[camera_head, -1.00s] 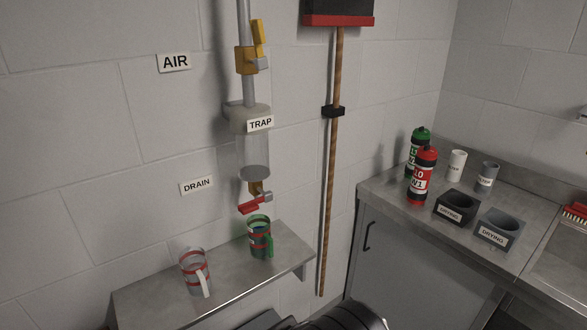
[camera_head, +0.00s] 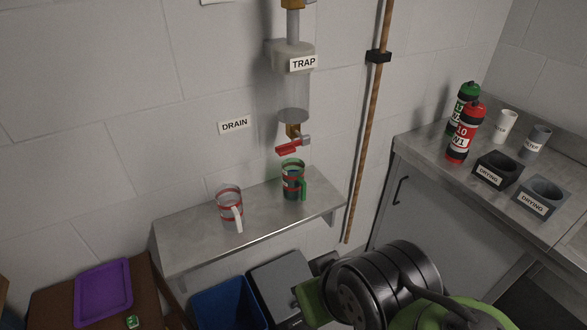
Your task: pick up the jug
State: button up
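Two jugs stand upright on a narrow metal shelf (camera_head: 262,216) fixed to the wall. The left jug (camera_head: 226,203) is clear or greyish with red bands and a white handle facing front right. Part of my black and green arm shows at the bottom right, in front of and below the shelf. My gripper's fingers are not visible.
A blue bin (camera_head: 228,304) and a grey box-like thing (camera_head: 284,274) are below the shelf. A brown table with a purple tray (camera_head: 103,291) is at lower left. A wooden pole (camera_head: 366,135) stands right of the shelf. The right counter holds bottles, cups and drying blocks.

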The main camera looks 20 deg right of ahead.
aim_at(292, 170)
jog(key=z, duration=3.35)
jog(key=u, duration=2.85)
jog(key=i+u, duration=0.15)
jog(key=u, duration=0.25)
jog(key=i+l+u, duration=0.1)
jog(key=u, duration=0.3)
jog(key=i+l+u, duration=0.15)
jog(key=u, duration=0.25)
